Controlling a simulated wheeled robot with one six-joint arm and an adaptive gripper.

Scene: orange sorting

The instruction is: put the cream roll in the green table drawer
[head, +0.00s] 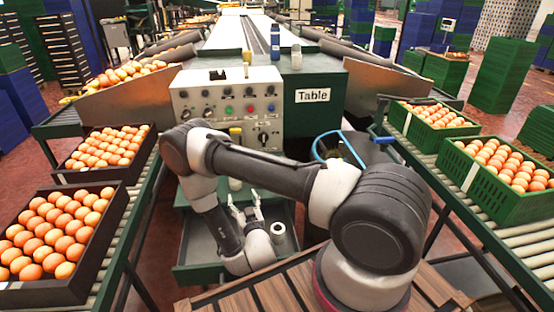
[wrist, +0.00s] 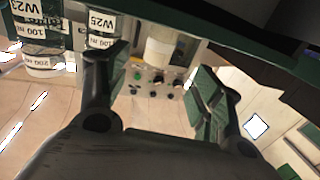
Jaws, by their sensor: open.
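A white-cream roll (head: 278,231) with a dark hole in its end shows at the right side of the pulled-out green table drawer (head: 196,272). It appears to stand inside the drawer. My gripper (head: 245,203) is over the drawer, left of the roll, with its fingers apart and pointing up in the head view. I see nothing held between them. In the wrist view my gripper (wrist: 160,95) is open too. A pale cylinder (wrist: 160,48) shows beyond the fingers there; I cannot tell what it is. My wrist hides part of the drawer floor.
The control panel (head: 228,103) and table front with its "Table" sign (head: 312,96) rise behind the drawer. Labelled containers (wrist: 103,22) show upside down in the wrist view.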

